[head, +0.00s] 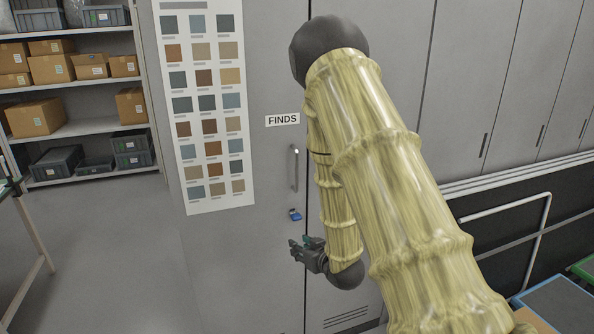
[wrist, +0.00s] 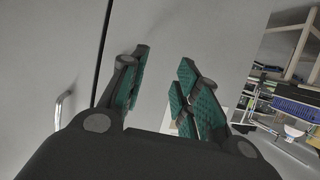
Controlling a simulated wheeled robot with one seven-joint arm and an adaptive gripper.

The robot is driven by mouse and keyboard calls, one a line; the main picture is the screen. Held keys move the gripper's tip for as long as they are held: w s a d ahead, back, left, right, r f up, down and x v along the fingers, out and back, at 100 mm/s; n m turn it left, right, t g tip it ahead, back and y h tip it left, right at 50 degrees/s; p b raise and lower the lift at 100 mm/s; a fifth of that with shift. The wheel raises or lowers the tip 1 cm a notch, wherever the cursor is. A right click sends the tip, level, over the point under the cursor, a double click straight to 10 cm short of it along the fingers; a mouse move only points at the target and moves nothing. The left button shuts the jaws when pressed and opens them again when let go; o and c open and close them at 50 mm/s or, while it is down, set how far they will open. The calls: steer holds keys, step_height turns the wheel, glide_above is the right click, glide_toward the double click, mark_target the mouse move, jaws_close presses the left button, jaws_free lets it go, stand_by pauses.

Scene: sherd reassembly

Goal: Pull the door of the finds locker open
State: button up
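The finds locker (head: 265,180) is grey, with a FINDS label (head: 282,120) on its front. Its upright metal bar handle (head: 294,167) is below the label, and the door looks shut. A small blue padlock-like item (head: 295,215) is below the handle. My gripper (head: 294,250) is lower than the handle and the blue item, apart from both. In the wrist view my gripper (wrist: 163,62) has its teal-padded fingers apart with nothing between them. The handle (wrist: 62,108) shows there at the left, outside the fingers. A dark door seam runs between handle and fingers.
A colour-swatch chart (head: 209,110) is on the grey surface left of the label. Shelving (head: 90,130) with cardboard boxes and grey crates stands at the far left. A metal rail (head: 505,207) is at the right. Open floor (head: 110,250) lies at the lower left.

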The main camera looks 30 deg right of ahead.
mark_target(297, 173)
steer(key=w+d+r+t, duration=0.2)
steer(key=d+r, duration=0.1)
steer(key=r, duration=0.6)
steer(key=w+d+r+t, duration=0.15)
steer(key=d+r, duration=0.25)
steer(key=r, duration=0.4)
steer(key=shift+n+t, duration=0.3)
steer(key=shift+t, duration=0.05)
steer(key=w+p, duration=0.3)
steer(key=w, duration=0.7)
steer(key=shift+w+r, duration=0.1)
steer(key=shift+w, duration=0.1)
jaws_close()
